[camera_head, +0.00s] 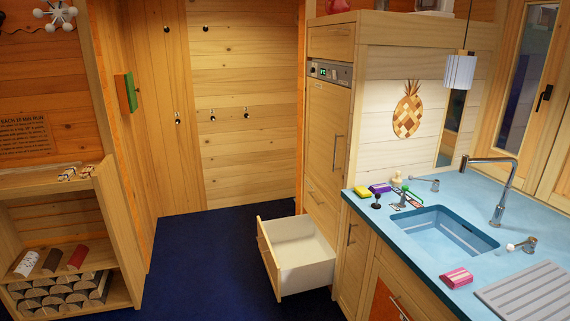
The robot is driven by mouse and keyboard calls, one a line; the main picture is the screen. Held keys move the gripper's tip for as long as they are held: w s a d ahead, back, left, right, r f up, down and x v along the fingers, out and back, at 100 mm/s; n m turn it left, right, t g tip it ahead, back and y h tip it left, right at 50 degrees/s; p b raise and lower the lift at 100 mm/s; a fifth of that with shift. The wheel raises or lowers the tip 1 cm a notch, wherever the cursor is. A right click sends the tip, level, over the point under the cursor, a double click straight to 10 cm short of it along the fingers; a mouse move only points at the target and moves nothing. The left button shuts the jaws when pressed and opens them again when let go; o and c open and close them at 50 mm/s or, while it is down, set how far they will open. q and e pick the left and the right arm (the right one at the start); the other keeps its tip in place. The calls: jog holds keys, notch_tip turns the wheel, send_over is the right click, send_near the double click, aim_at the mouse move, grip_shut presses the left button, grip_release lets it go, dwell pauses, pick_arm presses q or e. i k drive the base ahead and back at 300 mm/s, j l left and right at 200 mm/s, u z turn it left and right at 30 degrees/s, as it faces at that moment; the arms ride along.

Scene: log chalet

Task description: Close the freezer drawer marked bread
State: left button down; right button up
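One drawer (298,264) is pulled out at the bottom of the tall wooden cabinet (325,150), low above the floor. It has a wooden front with a handle on its left side and a white inside that looks empty. I cannot read any bread marking on it from here. Neither of my grippers shows in this view.
A blue counter (420,256) with a sink (443,233) and tap stands right of the drawer. A shelf with logs (60,290) stands at the left. The dark blue floor (205,265) between them is clear.

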aim_at(297, 256)
jog(key=i, duration=1.75)
